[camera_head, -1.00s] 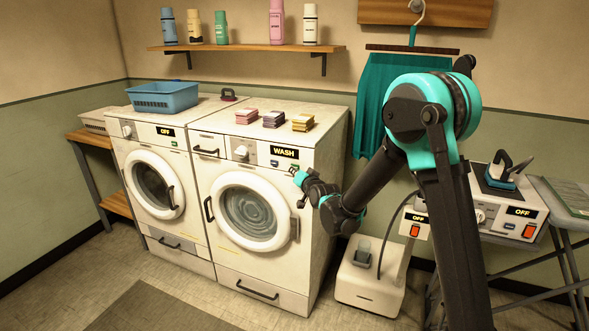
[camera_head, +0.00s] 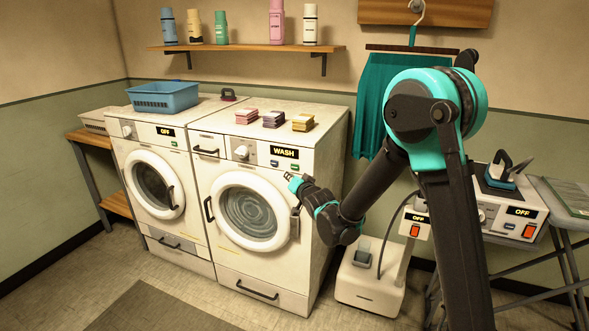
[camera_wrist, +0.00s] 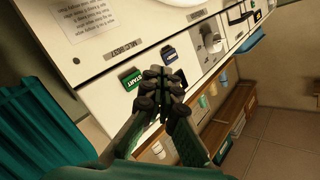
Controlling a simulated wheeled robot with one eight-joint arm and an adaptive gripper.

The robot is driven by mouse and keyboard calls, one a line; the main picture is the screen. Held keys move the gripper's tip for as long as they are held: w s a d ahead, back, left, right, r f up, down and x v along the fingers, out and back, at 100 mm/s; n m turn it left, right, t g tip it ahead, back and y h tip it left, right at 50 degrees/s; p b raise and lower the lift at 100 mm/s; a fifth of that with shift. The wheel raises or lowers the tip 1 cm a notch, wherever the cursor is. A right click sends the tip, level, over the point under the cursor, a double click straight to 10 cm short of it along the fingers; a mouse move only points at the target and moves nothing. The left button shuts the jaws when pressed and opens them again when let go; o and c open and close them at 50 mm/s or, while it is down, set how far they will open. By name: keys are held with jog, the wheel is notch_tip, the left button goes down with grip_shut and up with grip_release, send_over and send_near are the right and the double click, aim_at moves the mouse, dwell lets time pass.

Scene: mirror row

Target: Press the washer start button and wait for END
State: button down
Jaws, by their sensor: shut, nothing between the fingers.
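The washer (camera_head: 262,169) is the right-hand white machine in the head view. Its display (camera_head: 284,152) reads WASH, and its round door (camera_head: 249,211) is closed with swirled contents behind the glass. In the head view my gripper (camera_head: 292,182) is just below and in front of the washer's button panel.
A second machine (camera_head: 158,190) at the left reads OFF. A blue basket (camera_head: 163,97) and folded cloths (camera_head: 273,119) lie on top of the machines. At the right stand a white steam unit (camera_head: 370,277) and an ironing station (camera_head: 507,211) reading OFF.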

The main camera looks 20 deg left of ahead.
jog(key=shift+s+a, duration=0.1)
jog(key=shift+s, duration=0.8)
jog(key=s+d+f+m+g+h, duration=0.2)
jog(key=d+h, duration=0.6)
jog(key=d, duration=2.3)
jog(key=s+d+f+g+h, duration=0.1)
jog(key=s+d+f+g, duration=0.2)
jog(key=s+d, duration=0.7)
jog(key=s+d+f+n+g+h, duration=0.1)
jog(key=s+d+f+g, duration=0.2)
jog(key=s, duration=1.1)
jog(key=d+f, duration=0.3)
jog(key=d, duration=0.3)
jog(key=shift+d+f+h, duration=0.35)
jog(key=shift+d+h, duration=0.05)
dwell(0.6)
